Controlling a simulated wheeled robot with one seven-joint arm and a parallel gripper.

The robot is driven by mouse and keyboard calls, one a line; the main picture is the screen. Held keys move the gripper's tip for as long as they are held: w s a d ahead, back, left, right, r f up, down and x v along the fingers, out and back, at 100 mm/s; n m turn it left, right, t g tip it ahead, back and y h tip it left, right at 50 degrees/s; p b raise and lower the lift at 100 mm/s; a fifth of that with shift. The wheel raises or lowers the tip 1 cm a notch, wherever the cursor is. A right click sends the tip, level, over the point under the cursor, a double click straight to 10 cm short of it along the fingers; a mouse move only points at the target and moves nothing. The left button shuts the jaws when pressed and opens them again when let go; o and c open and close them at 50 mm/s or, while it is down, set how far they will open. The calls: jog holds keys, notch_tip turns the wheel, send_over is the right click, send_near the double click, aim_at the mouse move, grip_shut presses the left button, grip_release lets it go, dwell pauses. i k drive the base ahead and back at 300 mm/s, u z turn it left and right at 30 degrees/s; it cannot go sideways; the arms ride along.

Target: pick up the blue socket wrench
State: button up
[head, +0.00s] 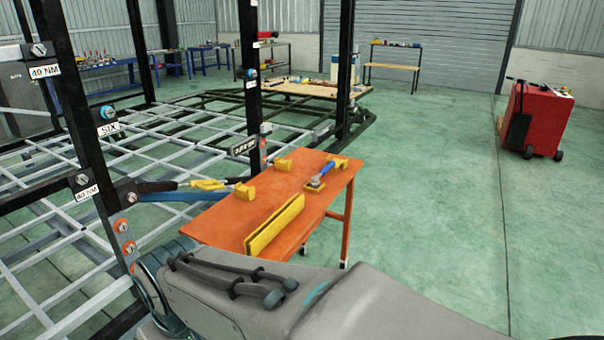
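The blue socket wrench (324,171) lies near the far right end of the orange table (222,226) in the head view. My gripper is not in view. Only grey links of my arm show along the bottom of the picture, in front of the table's near edge.
Yellow blocks (244,191) and a long yellow holder (274,226) sit on the orange table. A black chassis post (252,80) stands behind it. A yellow-handled tool (208,184) is at its left edge. Green floor is clear to the right, up to a red cart (538,118).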

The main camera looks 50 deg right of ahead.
aim_at(315, 182)
jog(key=z, duration=1.7)
